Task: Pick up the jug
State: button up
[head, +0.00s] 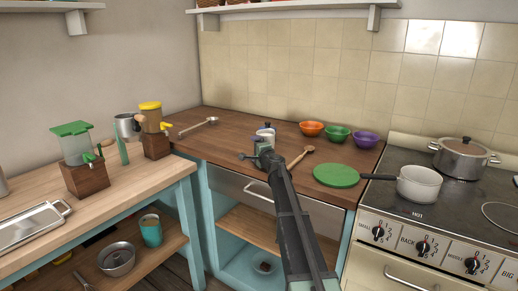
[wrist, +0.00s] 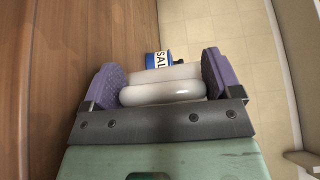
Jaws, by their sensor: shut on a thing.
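The jug (wrist: 162,93) shows in the wrist view as a smooth white rounded body between the two purple finger pads. My gripper (wrist: 162,85) is shut on it, with a pad against each side. In the head view my gripper (head: 258,153) is at the wooden counter, and a small part of the white jug (head: 268,138) shows just beyond it. My arm hides the rest. I cannot tell whether the jug touches the counter.
A blue salt container (wrist: 152,61) stands just beyond the jug. A wooden spoon (head: 300,158) and a green round board (head: 336,175) lie to the right. Orange (head: 312,128), green (head: 337,133) and purple (head: 365,139) bowls stand behind. A ladle (head: 198,126) lies at the left.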

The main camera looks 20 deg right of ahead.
notch_tip(320, 180, up, 20)
jog(key=p, duration=1.9)
jog(key=shift+p, duration=0.4)
jog(key=shift+f, duration=0.1)
